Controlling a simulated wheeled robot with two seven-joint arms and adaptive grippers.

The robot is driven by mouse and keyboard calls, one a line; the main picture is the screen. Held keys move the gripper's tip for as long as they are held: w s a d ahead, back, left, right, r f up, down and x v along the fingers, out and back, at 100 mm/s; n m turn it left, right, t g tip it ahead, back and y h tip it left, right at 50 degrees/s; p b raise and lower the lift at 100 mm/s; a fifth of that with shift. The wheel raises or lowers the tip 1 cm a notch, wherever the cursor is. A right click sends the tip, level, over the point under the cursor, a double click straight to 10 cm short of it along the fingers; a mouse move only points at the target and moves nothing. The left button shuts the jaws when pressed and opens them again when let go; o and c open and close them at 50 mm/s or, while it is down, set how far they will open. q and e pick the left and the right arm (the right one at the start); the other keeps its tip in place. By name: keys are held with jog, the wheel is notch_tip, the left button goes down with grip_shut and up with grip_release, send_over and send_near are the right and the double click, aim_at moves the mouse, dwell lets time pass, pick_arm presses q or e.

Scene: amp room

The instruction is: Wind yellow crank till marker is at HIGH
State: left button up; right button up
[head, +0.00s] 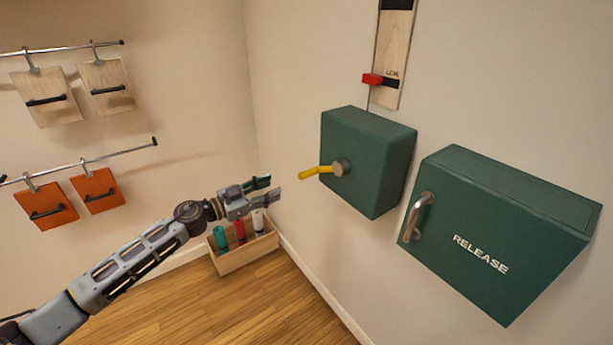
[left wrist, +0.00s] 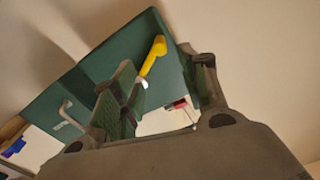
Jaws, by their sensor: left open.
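The yellow crank (head: 315,173) sticks out to the left from a grey hub on the front of a green box (head: 368,160) on the wall. It also shows in the left wrist view (left wrist: 154,55), between my open fingers and beyond them. A red marker (head: 373,79) sits at the low end of the wooden scale board (head: 394,45), beside letters that look like LOW. The top of the board is cut off. My left gripper (head: 268,190) is open and empty, left of the crank and a little lower, apart from it. My right gripper is not in view.
A green RELEASE box (head: 500,225) with a metal handle is on the wall at right. A wooden crate (head: 243,258) with several coloured bottles stands on the floor below my left gripper. Wooden and orange boards hang from rails (head: 80,163) at left.

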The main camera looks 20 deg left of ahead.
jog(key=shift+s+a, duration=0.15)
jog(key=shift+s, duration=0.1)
